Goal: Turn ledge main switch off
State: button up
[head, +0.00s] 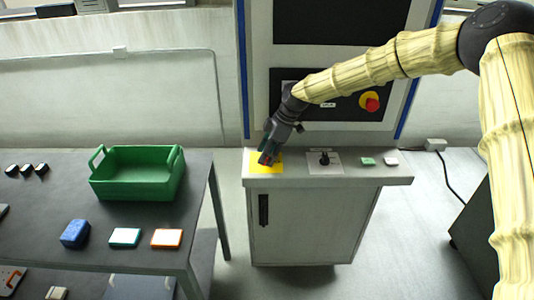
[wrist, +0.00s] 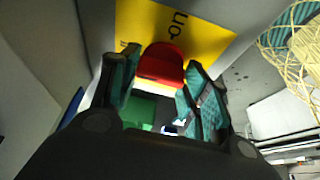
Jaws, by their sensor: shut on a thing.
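The main switch is a red knob (wrist: 161,64) on a yellow plate (wrist: 205,38) with the word "on" printed on it. In the head view the yellow plate (head: 268,167) lies at the left end of the machine's ledge (head: 300,178). My gripper (head: 267,158) reaches down onto the plate and hides most of the knob there. In the wrist view my gripper (wrist: 160,80) has its teal-padded fingers on both sides of the red knob, shut on it. The lower part of the knob and its exact angle are hard to make out.
A black knob on a pale plate (head: 324,168), a green button (head: 367,161) and a white button (head: 391,161) sit farther right on the ledge. A red emergency stop (head: 371,104) is on the panel above. A table with a green crate (head: 137,190) stands left.

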jog(key=o, duration=1)
jog(key=v, duration=1.2)
jog(key=shift+f, duration=0.1)
